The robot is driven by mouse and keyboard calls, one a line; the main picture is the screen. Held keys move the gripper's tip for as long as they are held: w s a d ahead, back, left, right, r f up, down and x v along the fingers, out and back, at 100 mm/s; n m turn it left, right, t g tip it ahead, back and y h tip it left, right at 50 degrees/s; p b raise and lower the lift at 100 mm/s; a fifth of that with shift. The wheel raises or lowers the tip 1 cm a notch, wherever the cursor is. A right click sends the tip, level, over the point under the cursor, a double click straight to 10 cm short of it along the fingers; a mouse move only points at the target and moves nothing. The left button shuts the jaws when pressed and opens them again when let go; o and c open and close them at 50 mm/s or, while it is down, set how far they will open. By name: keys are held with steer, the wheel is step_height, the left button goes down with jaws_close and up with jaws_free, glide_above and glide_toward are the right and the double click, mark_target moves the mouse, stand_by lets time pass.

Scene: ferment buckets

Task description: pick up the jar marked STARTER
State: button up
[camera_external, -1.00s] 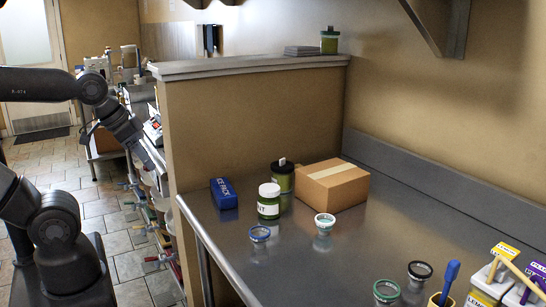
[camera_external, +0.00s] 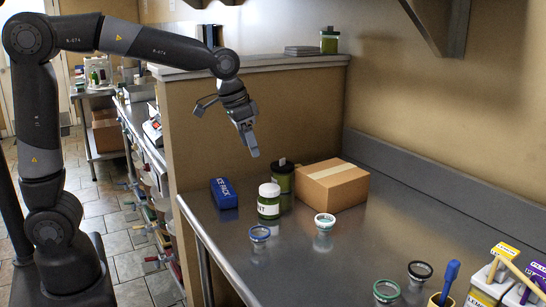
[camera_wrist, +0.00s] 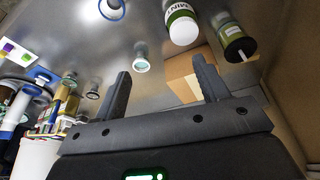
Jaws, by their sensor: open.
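No label that I can read says STARTER. A green jar (camera_external: 268,209) with a white lid stands on the steel counter; its label reads as MINT in the wrist view (camera_wrist: 181,14). A dark-lidded green jar (camera_external: 286,180) stands just behind it, also in the wrist view (camera_wrist: 234,38), with no readable label. Another green jar (camera_external: 329,44) with a pale label stands on the ledge; its writing is too small to read. My gripper (camera_external: 252,150) is open and empty, in the air above and left of the two counter jars. Its fingers also show in the wrist view (camera_wrist: 161,72).
A cardboard box (camera_external: 333,187) stands right of the jars, a blue ice pack (camera_external: 224,194) left. A partition (camera_external: 250,131) rises behind. The counter middle is clear.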

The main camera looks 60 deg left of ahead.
steer(key=w+d+f, duration=0.5)
steer(key=w+d, duration=0.1)
steer(key=w, duration=0.2)
steer(key=m+g, duration=0.1)
steer(key=m, duration=0.1)
glide_toward(325, 221)
steer(key=f, duration=0.1)
steer(key=d+f, duration=0.1)
steer(key=s+f, duration=0.1)
steer(key=shift+d+g, duration=0.3)
steer(key=shift+d, duration=0.05)
steer(key=shift+w+d+f, duration=0.1)
steer(key=shift+w+f, duration=0.15)
steer(key=shift+f, duration=0.65)
steer(key=shift+w+d+f, duration=0.15)
steer(key=shift+w+f, duration=0.05)
steer(key=shift+f, duration=0.65)
steer(key=shift+w+d+f, duration=0.1)
steer(key=shift+w+f, duration=0.15)
steer(key=shift+f, duration=0.65)
steer(key=shift+c, duration=0.5)
steer(key=c, duration=0.9)
